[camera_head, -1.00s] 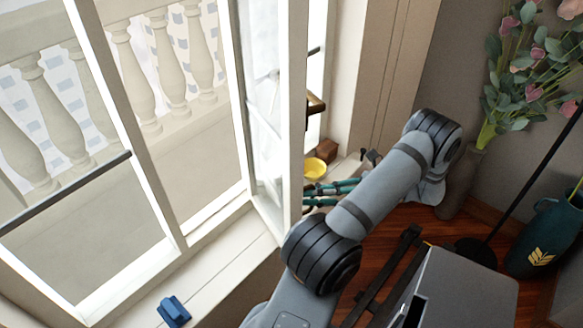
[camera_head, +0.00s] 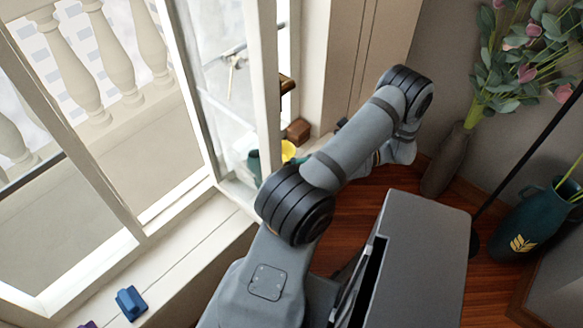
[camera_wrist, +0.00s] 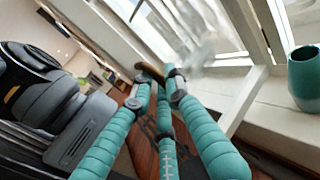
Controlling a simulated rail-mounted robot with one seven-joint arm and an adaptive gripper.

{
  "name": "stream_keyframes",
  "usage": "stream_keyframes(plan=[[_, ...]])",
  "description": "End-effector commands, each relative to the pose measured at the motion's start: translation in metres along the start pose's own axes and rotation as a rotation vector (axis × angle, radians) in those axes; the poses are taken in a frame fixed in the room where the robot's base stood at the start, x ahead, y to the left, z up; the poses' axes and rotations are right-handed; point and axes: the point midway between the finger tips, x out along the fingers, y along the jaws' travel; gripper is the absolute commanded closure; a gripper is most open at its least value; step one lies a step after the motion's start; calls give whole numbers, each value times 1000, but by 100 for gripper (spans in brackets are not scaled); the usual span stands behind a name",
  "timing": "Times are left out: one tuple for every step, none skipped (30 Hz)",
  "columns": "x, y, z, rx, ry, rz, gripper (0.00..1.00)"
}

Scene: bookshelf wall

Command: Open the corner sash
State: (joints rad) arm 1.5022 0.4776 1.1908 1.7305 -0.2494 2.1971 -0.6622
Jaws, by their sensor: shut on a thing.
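The corner sash (camera_head: 270,90) is a white-framed glazed panel standing at an angle to the window frame in the head view. In the wrist view my gripper's teal fingers (camera_wrist: 157,82) are closed around a brown-gold handle (camera_wrist: 150,70) beside white window framing. The sash glass is blurred there, and the finger contact is small. In the head view my arm and the sash edge hide the fingertips.
A yellow cup (camera_head: 288,150) and brown block (camera_head: 298,130) stand on the sill behind the sash. A teal pot (camera_wrist: 304,78) is at right in the wrist view. A blue object (camera_head: 130,302) lies on the near sill. A flower vase (camera_head: 452,160) stands right.

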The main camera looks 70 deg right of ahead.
Motion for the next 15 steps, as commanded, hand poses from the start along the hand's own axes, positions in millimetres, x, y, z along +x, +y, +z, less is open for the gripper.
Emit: stream_keyframes(plan=[[1,-3,2,4,-5,-6,100],[1,-3,2,4,-5,-6,100],[1,-3,2,4,-5,-6,100],[1,-3,2,4,-5,-6,100],[1,-3,2,4,-5,-5,100],[1,-3,2,4,-5,-5,84],[1,-3,2,4,-6,-5,82],[2,-3,2,4,-6,-5,80],[2,-3,2,4,-6,-5,78],[2,-3,2,4,-6,-5,76],[2,-3,2,4,-6,-5,74],[2,-3,2,4,-6,-5,72],[2,-3,2,4,-6,-5,70],[2,-3,2,4,-6,-5,70],[2,-3,2,4,-6,-5,70]])
